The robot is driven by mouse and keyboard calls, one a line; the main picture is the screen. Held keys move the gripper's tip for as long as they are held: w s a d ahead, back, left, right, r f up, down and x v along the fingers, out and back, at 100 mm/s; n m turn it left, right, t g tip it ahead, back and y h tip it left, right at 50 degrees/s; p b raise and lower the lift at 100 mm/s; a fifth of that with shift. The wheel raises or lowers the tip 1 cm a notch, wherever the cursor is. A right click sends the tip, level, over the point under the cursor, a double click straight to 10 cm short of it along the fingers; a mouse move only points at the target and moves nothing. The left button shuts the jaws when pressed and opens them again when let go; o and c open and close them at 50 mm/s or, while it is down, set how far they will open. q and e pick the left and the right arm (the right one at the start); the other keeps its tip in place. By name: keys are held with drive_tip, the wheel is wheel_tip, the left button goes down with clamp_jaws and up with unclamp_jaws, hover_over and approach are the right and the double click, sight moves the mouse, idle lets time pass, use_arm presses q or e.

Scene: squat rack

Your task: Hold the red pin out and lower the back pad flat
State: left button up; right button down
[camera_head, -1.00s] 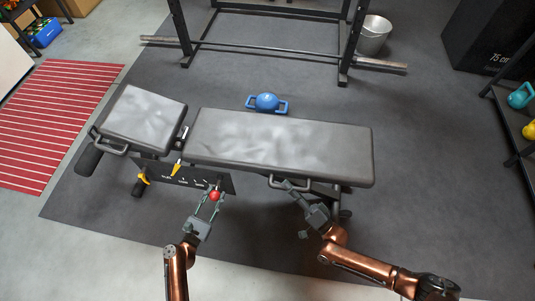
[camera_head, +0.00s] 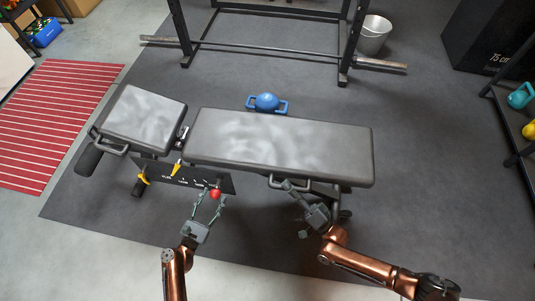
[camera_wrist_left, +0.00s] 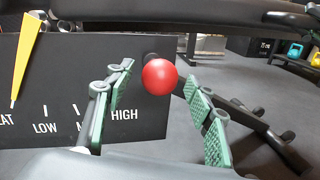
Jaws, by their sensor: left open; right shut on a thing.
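The red pin (camera_head: 215,194) has a round knob on the side of a black plate (camera_head: 225,183) below the bench. In the left wrist view the red pin (camera_wrist_left: 159,77) sits beyond and between my left gripper's (camera_wrist_left: 160,95) spread green pads, touching neither visibly. In the head view my left gripper (camera_head: 210,203) is open just in front of it. The long grey back pad (camera_head: 280,145) lies about level. My right gripper (camera_head: 289,185) is shut on the handle (camera_head: 273,182) at its near edge. The yellow pointer (camera_wrist_left: 25,55) tips near the partly cut-off "FLAT" label.
The shorter seat pad (camera_head: 145,118) is at the left. A rack with a barbell (camera_head: 270,50) and a bucket (camera_head: 374,35) stand farther back. The floor in front is clear.

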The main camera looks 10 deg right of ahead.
use_arm(q)
drive_tip(key=shift+v, duration=2.55)
use_arm(e)
drive_tip(key=shift+w+d, duration=0.2)
drive_tip(key=shift+d, duration=0.15)
drive_tip(key=c, duration=2.1)
unclamp_jaws()
drive_tip(key=shift+o, duration=1.3)
drive_tip(key=shift+s+a, duration=0.1)
drive_tip(key=shift+a, duration=0.1)
drive_tip(key=v, duration=0.7)
drive_tip(key=shift+s+a, duration=0.1)
